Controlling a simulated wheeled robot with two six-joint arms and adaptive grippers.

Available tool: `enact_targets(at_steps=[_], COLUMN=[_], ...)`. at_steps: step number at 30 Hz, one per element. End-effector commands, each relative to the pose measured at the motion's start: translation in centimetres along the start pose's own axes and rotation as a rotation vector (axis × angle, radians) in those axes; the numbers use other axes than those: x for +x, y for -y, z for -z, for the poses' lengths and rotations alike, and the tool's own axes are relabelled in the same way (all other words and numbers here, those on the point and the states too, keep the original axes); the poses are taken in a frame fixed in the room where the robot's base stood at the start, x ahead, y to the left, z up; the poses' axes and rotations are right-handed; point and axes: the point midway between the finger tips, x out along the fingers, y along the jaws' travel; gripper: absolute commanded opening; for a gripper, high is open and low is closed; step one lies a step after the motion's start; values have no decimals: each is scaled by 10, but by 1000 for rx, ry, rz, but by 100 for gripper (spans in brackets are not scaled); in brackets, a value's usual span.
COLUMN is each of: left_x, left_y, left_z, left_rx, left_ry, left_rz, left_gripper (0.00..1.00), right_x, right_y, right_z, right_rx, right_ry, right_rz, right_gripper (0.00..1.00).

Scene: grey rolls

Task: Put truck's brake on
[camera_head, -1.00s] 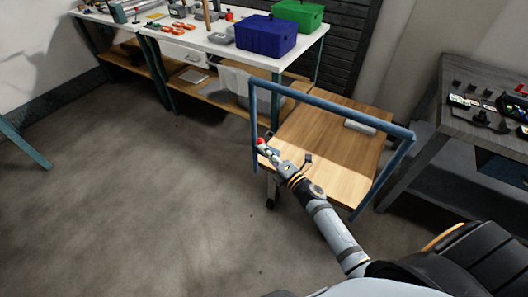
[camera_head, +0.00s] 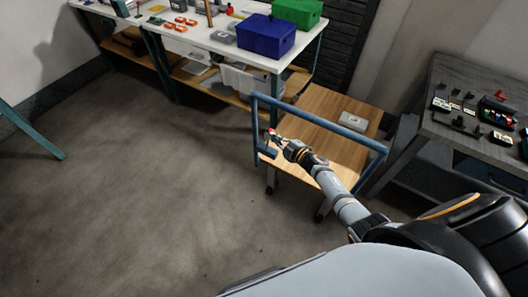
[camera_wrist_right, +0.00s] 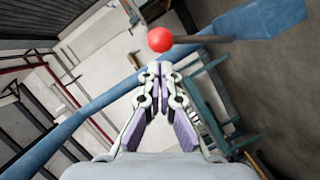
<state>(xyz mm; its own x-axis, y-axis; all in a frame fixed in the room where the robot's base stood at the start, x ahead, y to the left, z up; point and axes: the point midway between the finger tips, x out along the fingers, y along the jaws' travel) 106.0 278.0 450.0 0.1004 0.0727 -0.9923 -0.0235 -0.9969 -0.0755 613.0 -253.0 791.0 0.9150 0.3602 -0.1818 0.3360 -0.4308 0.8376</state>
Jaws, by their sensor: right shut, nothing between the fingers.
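The truck has a wooden deck (camera_head: 322,108) and a blue tube handle (camera_head: 325,120). The brake lever's red ball knob (camera_head: 271,131) is by the handle's left post; in the right wrist view the knob (camera_wrist_right: 160,39) sits on a dark rod (camera_wrist_right: 203,39) running to a blue block (camera_wrist_right: 270,18). My right gripper (camera_head: 275,137) is at the knob. In the wrist view its fingertips (camera_wrist_right: 160,68) are together and empty, just below the knob; whether they touch it is unclear. My left gripper is out of view.
A pale box (camera_head: 352,121) lies on the deck. A white workbench (camera_head: 190,40) with a blue bin (camera_head: 265,36) and green bin (camera_head: 298,12) stands behind. A dark table (camera_head: 450,135) with small items is at right.

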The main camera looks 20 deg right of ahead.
Motion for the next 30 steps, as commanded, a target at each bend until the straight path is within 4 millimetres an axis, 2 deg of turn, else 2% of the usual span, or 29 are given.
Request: enact_targets(at_steps=[12,30], left_x=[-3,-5], left_y=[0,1], left_z=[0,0], left_rx=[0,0], left_ry=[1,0], left_rz=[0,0], left_gripper=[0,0], right_x=[4,4], right_y=[-5,-7], right_z=[-13,-14], right_rx=[28,26], right_ry=[1,1], right_rz=[10,9], right_gripper=[0,0])
